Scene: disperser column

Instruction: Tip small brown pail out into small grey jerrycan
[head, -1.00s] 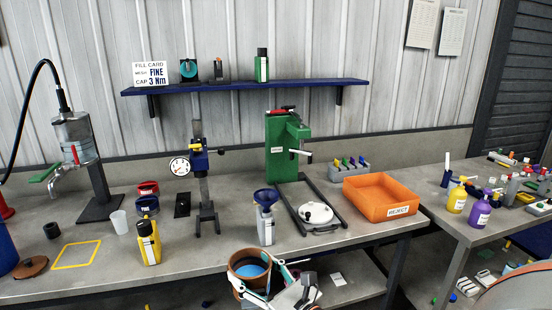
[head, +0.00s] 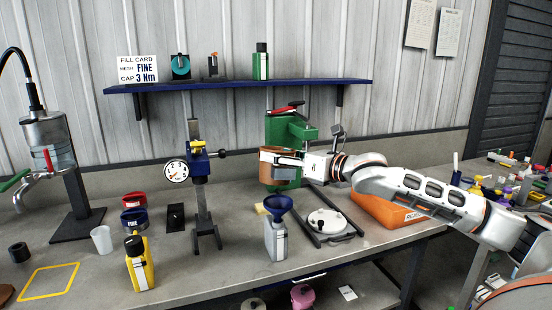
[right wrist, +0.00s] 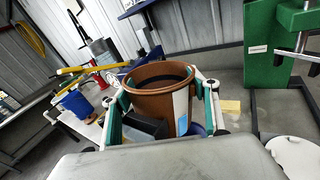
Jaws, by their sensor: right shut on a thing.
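The small brown pail (head: 271,172) is held above the bench, roughly upright, just above and behind the blue funnel (head: 278,205) in the head view. My right gripper (head: 284,160) is shut on the pail, its fingers along the sides. In the right wrist view the pail (right wrist: 158,100) stands between the two fingers, and its inside looks dark; its contents cannot be made out. The small grey jerrycan (head: 275,241) stands upright on the bench with the funnel in its mouth. The funnel (right wrist: 196,128) shows partly behind the pail in the wrist view. My left gripper is out of view.
A green press (head: 283,135) stands behind the pail. A dial stand (head: 202,195) and a yellow bottle (head: 139,265) are left of the jerrycan. A white round lid (head: 328,222) lies on a dark frame to its right. The orange reject bin (head: 385,212) is under my right arm.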

